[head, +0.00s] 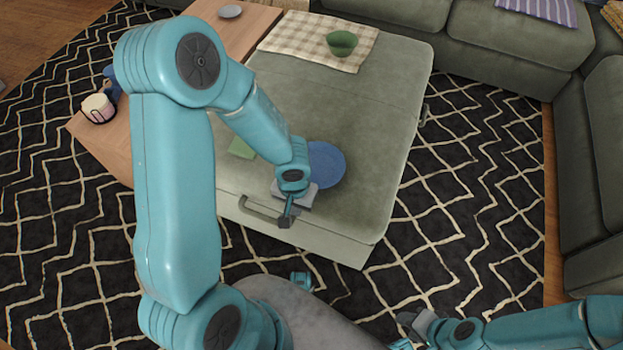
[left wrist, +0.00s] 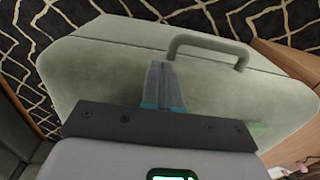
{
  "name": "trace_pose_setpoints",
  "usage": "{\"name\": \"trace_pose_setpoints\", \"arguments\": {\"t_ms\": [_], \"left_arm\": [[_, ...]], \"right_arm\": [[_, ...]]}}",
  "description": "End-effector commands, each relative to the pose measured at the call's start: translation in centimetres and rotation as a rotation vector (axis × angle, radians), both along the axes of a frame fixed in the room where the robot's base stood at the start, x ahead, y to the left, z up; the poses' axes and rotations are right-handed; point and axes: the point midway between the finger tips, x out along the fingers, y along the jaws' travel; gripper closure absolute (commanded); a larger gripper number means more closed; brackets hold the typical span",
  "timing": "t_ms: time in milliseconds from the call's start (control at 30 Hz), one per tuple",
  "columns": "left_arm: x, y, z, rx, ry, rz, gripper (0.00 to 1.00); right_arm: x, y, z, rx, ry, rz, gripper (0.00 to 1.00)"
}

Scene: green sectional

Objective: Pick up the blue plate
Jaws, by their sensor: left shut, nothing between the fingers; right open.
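The blue plate (head: 328,165) lies on the green ottoman (head: 385,140) near its front edge, partly covered by my left arm in the head view. My left gripper (head: 288,214) is shut and empty, just in front of and left of the plate, over the ottoman's front edge. The left wrist view shows its closed fingers (left wrist: 161,80) above the ottoman top, with no plate visible there. My right gripper (head: 404,330) is open at the bottom of the head view, low and away from the ottoman.
A grey handle (head: 248,213) sticks out of the ottoman's front. A green cloth or book (head: 242,148) lies left of the plate. A green bowl (head: 341,43) stands on a checked cloth (head: 300,40) at the back. The ottoman top right of the plate is clear.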

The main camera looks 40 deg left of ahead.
Motion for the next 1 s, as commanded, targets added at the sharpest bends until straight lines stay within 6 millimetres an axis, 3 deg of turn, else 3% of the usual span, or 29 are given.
{"name": "trace_pose_setpoints", "arguments": {"t_ms": [33,167,433,533,1000], "left_arm": [[1.1,0.2,0.6,0.0,0.001,0.0,1.0],[3.9,0.8,0.5,-0.001,0.001,-0.003,1.0],[9.0,1.9,0.2,-0.003,-0.001,-0.005,1.0],[8.9,1.8,-1.6,-0.003,0.0,-0.006,1.0],[8.9,1.8,-1.6,-0.003,0.0,-0.003,1.0]], "right_arm": [[0.0,0.0,1.3,0.0,0.0,0.0,0.57],[0.0,0.0,2.5,0.0,0.0,0.0,0.57],[0.0,0.0,3.7,0.0,0.001,0.0,0.57],[0.0,0.0,2.3,0.0,0.0,0.0,0.57],[0.0,0.0,1.9,0.0,0.0,0.0,0.57]]}}
